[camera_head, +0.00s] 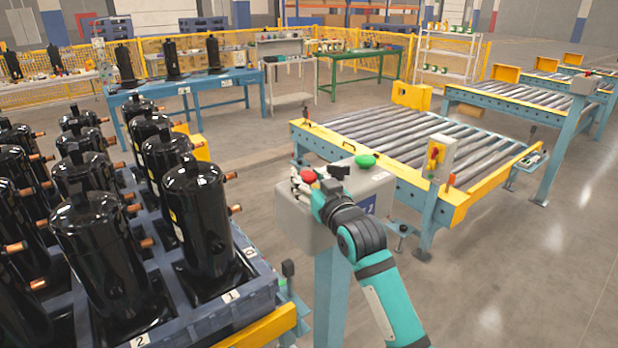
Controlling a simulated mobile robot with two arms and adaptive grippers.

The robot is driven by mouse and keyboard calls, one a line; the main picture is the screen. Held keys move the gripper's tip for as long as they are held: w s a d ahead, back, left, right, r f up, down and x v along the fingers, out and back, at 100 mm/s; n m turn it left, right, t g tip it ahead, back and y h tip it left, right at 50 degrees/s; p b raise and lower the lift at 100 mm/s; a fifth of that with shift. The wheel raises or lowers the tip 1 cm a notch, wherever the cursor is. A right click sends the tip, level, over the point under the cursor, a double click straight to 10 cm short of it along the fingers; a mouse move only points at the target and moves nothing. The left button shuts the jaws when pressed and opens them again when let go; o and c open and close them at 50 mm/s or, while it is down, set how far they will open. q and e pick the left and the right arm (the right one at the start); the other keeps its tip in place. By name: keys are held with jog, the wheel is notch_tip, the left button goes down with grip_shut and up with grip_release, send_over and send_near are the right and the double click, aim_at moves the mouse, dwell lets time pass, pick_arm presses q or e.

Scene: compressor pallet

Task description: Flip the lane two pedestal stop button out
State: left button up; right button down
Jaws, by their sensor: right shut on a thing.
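A grey pedestal box (300,215) stands on a blue post in the middle of the view. A red stop button (308,177) and a green button (365,161) are on its top. My right gripper (304,188) is at the near left of the box top, shut on the red stop button; its fingers and wrist hide part of the button and the box face. A label on the box's right side is partly hidden by my arm. My left gripper is not in view.
Black compressors (100,245) stand on a blue pallet (205,318) at left, close to the pedestal. A roller conveyor (400,140) with yellow ends lies behind the box. Another pedestal (585,83) stands at far right. Bare floor is open at lower right.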

jog(key=shift+r, duration=0.3)
jog(key=c, duration=1.1)
grip_release()
jog(key=o, duration=0.4)
jog(key=shift+f, duration=0.1)
jog(key=shift+c, duration=0.2)
jog(key=v, duration=1.2)
jog(key=shift+f, duration=0.1)
